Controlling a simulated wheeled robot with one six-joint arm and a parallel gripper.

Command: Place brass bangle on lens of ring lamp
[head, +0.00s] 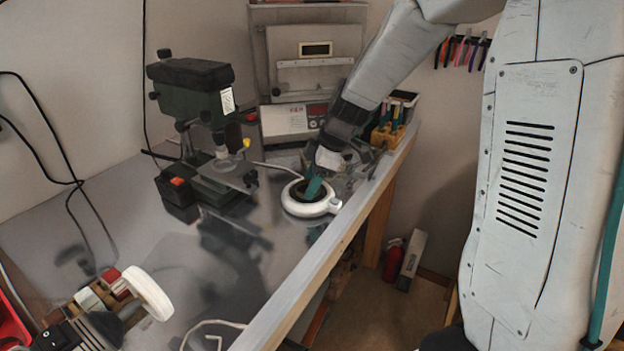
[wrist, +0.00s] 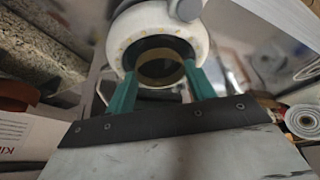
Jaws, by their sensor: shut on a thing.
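The ring lamp (head: 311,209) is a white ring with a dark round middle, lying on the metal bench under my gripper. Its white ring (wrist: 124,28) and dark lens also show in the wrist view. The brass bangle (wrist: 160,83) is a dull gold hoop between the teal fingers of my gripper (wrist: 161,88), which is shut on it. The bangle appears in front of the lens; whether it touches the lens I cannot tell. In the head view my gripper (head: 316,188) is over the lamp's middle, and the bangle cannot be made out there.
A green drill press (head: 193,87) stands left of the lamp. A white device with a display (head: 291,122) and yellow-handled tools (head: 388,135) are behind. A grinder-like machine with a white wheel (head: 148,293) is front left. The bench's wooden edge (head: 300,285) runs close on the right.

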